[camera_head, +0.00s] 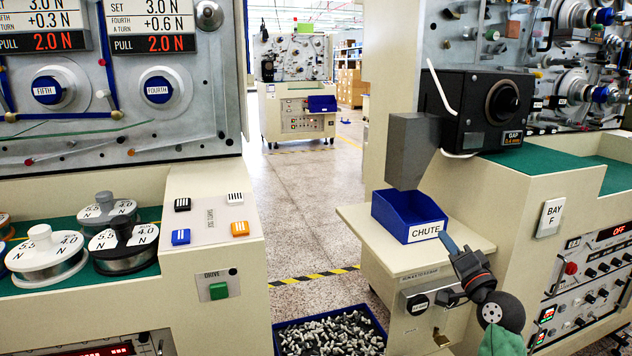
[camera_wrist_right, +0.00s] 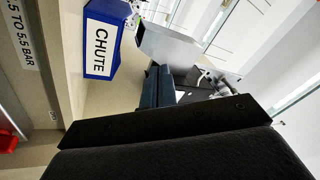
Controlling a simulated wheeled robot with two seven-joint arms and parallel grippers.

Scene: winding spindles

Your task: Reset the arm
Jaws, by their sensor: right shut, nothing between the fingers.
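My right gripper (camera_head: 447,243) is at the lower right of the head view, in front of the pale machine ledge and just right of and below the blue CHUTE bin. Its dark blue-grey fingers are shut together and empty, pointing up and left. In the right wrist view the fingers (camera_wrist_right: 157,88) show side by side, with the blue CHUTE bin (camera_wrist_right: 112,12) to their upper left. In the head view the bin (camera_head: 388,218) sits upright on the ledge. My left gripper is not in view.
A grey metal chute (camera_head: 407,150) hangs over the bin beside a black GAP unit (camera_head: 478,108). A floor tray (camera_head: 283,345) holds many small parts. Labelled spools (camera_head: 46,258) stand on the left machine. The aisle (camera_head: 300,215) between the machines is clear.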

